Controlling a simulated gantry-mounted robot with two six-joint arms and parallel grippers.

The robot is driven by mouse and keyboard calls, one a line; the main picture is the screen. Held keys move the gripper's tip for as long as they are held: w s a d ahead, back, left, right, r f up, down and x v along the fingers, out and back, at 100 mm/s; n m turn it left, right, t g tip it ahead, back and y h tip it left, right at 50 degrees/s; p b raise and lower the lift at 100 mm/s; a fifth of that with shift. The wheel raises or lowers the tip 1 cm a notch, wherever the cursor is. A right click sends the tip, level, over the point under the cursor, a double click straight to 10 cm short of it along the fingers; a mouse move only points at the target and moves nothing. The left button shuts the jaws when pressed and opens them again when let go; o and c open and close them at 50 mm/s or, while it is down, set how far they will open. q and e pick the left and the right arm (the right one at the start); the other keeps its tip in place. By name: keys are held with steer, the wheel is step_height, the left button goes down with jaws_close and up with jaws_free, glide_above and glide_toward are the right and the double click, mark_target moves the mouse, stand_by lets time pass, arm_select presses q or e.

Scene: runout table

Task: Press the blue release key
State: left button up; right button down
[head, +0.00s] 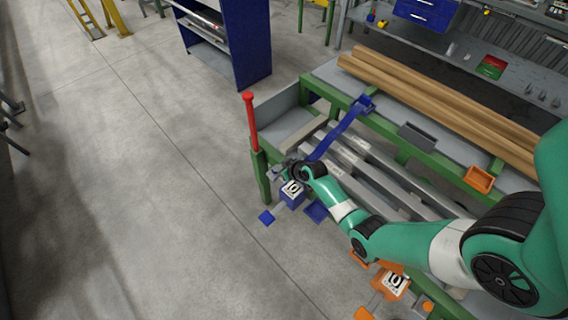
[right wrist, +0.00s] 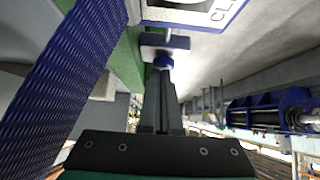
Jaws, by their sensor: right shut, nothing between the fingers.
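The blue release key (right wrist: 163,62) shows in the right wrist view as a small blue knob below a pale grey bracket (right wrist: 165,42). My right gripper (right wrist: 161,78) is shut and empty, its fingertips right at the key; I cannot tell whether they touch it. In the head view my right gripper (head: 283,173) is at the blue unit with a white label (head: 292,188), by the green table post. The key itself is not clear there, behind my wrist. My left gripper is not in view.
A blue strap (head: 340,132) runs across the green-framed table (head: 435,158) and close along the left of the wrist view (right wrist: 60,85). Wooden beams (head: 440,98) lie on the table. A red-topped post (head: 250,120) stands near the gripper. An orange labelled unit (head: 394,283) is lower right.

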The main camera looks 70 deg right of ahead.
steer(key=w+d+r+p+v, duration=0.1)
steer(key=w+r+p+v, duration=0.1)
steer(key=p+v, duration=0.6)
steer(key=v, duration=0.4)
steer(key=shift+s+r, duration=0.2)
steer(key=shift+r, duration=0.1)
